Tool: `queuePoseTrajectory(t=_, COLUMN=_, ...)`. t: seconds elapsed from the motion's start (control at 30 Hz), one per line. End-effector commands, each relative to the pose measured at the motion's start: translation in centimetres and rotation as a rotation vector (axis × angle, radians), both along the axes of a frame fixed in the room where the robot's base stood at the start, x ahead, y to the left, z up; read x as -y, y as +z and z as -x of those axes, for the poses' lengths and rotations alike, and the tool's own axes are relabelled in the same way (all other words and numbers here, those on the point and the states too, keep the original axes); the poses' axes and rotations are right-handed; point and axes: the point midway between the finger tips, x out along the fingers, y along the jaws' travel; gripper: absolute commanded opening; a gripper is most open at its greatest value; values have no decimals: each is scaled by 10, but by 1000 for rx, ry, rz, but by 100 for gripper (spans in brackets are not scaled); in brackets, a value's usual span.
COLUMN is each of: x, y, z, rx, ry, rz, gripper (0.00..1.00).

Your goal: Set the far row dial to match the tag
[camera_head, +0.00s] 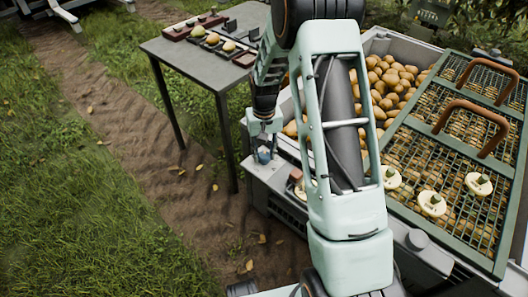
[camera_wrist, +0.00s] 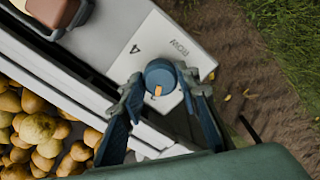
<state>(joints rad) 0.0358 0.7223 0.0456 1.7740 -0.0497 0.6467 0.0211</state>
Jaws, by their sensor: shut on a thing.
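The blue round dial (camera_wrist: 160,76) with an orange pointer mark sits on a pale plate (camera_wrist: 200,52) at the bin's edge in the wrist view. The plate reads "ROW" and, apart from it, a "4"; both look turned on their side. The orange mark points toward the bottom of the wrist picture. My gripper (camera_wrist: 160,84) has a finger on each side of the dial and is shut on it. In the head view my gripper (camera_head: 263,145) reaches down over the blue dial (camera_head: 264,156). I cannot make out a separate tag.
A grey table (camera_head: 190,58) with trays and fruit stands behind left. Grass and a dirt track lie left.

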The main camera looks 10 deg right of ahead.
Motion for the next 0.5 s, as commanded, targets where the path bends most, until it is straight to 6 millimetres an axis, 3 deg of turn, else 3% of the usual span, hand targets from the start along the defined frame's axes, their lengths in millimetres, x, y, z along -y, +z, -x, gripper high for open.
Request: queuePoseTrajectory(t=0.5, x=0, y=0, z=0, rx=1, ry=37, rz=0, gripper=6)
